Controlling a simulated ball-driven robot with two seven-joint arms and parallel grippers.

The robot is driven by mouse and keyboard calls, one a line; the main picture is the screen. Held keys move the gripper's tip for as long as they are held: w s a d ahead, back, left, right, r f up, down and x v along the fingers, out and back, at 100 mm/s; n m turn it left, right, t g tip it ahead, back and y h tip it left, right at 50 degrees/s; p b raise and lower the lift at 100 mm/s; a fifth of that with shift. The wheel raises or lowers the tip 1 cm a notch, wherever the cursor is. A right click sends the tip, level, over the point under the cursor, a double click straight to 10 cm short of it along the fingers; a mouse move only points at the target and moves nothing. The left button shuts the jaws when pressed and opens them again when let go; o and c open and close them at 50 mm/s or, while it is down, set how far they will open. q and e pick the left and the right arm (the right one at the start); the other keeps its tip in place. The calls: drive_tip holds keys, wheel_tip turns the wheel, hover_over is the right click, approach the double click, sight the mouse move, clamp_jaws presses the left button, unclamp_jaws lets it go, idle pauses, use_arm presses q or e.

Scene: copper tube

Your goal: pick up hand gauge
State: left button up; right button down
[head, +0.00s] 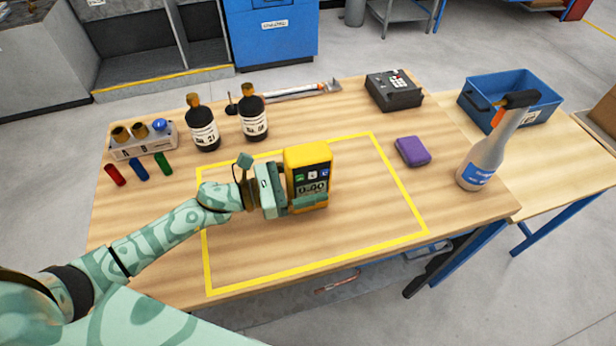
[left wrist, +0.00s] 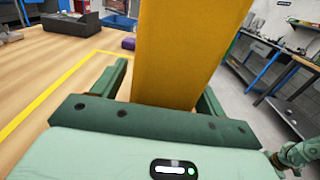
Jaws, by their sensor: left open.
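In the left wrist view, the gauge's plain yellow body (left wrist: 182,50) rises between the two spread fingers of the left gripper (left wrist: 165,88). A gap shows beside the left finger; contact at the right finger cannot be told.
Two dark bottles (head: 204,130) and a socket rack (head: 145,140) stand behind and left. A purple case (head: 412,151), a spray bottle (head: 488,150) and a black keypad device (head: 394,90) are to the right. The taped area's front (head: 330,245) is clear.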

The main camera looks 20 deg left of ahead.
sight(308, 171)
use_arm(q)
drive_tip(key=c, duration=1.3)
drive_tip(key=shift+c, duration=0.9)
drive_tip(key=shift+r, duration=0.55)
wheel_tip(308, 171, up, 3)
drive_tip(key=shift+s+d+f+p, duration=0.1)
drive_tip(key=shift+s+p, duration=0.05)
drive_tip(key=shift+p, duration=0.55)
drive_tip(key=s+d+r+p, duration=0.5)
drive_tip(key=s+d+r, duration=0.3)
drive_tip(key=s, duration=0.3)
drive_tip(key=shift+r+p, duration=0.3)
drive_tip(key=shift+r, duration=0.3)
drive_tip(key=shift+a, duration=0.1)
